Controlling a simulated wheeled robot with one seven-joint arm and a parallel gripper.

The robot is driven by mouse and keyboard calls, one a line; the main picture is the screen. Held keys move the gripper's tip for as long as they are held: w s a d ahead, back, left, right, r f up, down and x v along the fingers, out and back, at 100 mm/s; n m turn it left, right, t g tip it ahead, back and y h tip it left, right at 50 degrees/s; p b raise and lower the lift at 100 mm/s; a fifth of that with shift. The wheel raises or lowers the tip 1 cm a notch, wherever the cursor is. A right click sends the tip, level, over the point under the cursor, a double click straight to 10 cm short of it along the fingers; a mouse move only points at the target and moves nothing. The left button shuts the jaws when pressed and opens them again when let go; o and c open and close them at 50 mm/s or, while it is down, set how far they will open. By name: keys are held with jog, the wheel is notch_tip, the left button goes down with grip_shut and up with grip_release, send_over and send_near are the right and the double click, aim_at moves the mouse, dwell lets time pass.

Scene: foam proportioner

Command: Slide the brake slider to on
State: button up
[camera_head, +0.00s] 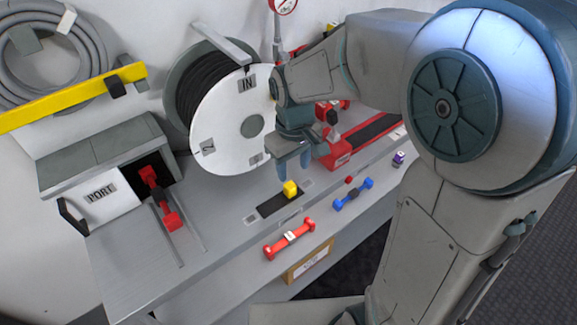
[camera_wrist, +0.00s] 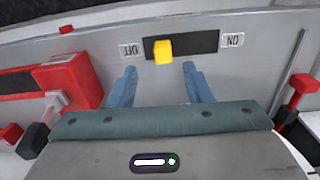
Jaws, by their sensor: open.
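The brake slider is a small yellow block (camera_head: 290,188) on a dark slot (camera_head: 270,206) in the grey bench top. In the wrist view the yellow block (camera_wrist: 162,51) sits near the end of the slot (camera_wrist: 203,43) beside the upside-down OFF label (camera_wrist: 131,50). The ON label (camera_wrist: 232,40) is at the other end. My gripper (camera_head: 293,162) is above the block, pointing down. Its blue fingers (camera_wrist: 158,76) are open and empty, one to each side of the block in the wrist view, with no visible contact.
A white reel (camera_head: 225,130) with dark hose stands behind the slot. A grey PORT box (camera_head: 100,193) with a red-ended handle (camera_head: 160,198) is at left. A red dumbbell-shaped part (camera_head: 289,239) and a blue one (camera_head: 352,193) lie in front. A red device (camera_head: 345,145) is at right.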

aim_at(290, 185)
jog(key=shift+w+a+f, duration=0.2)
jog(key=shift+a+f, duration=0.1)
jog(key=shift+f, duration=0.3)
notch_tip(290, 185, down, 7)
jog(key=shift+r, duration=0.1)
grip_shut()
